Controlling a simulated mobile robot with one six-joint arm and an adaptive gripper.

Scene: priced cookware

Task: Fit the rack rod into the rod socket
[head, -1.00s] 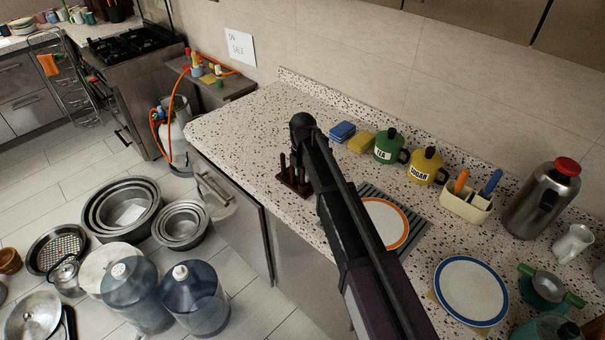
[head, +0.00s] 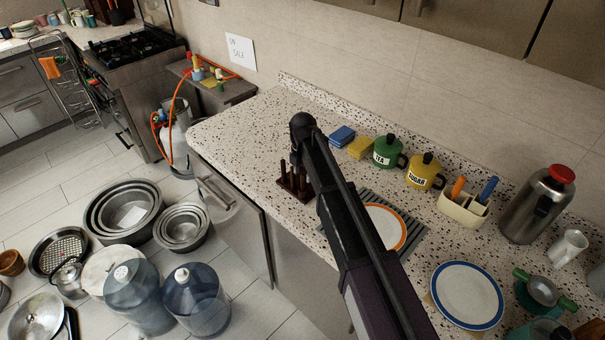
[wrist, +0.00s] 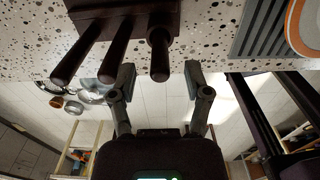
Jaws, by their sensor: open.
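A dark brown wooden rack (head: 291,195) with upright rods stands on the speckled counter near its front edge; my arm partly covers it in the head view. In the wrist view the rack base (wrist: 112,10) is at the top, with three dark rods reaching toward the camera. The right rod (wrist: 159,55) has a wider collar near its base. My gripper (wrist: 157,78) is open. The right rod's tip shows between its two fingers in the picture; I cannot tell the depth gap. The rod socket cannot be told apart clearly.
A grey ribbed mat with an orange-rimmed plate (head: 386,226) lies right of the rack. Blue and yellow sponges, a green tea canister (head: 388,152) and a yellow sugar canister (head: 425,171) stand behind. The counter left of the rack is clear.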

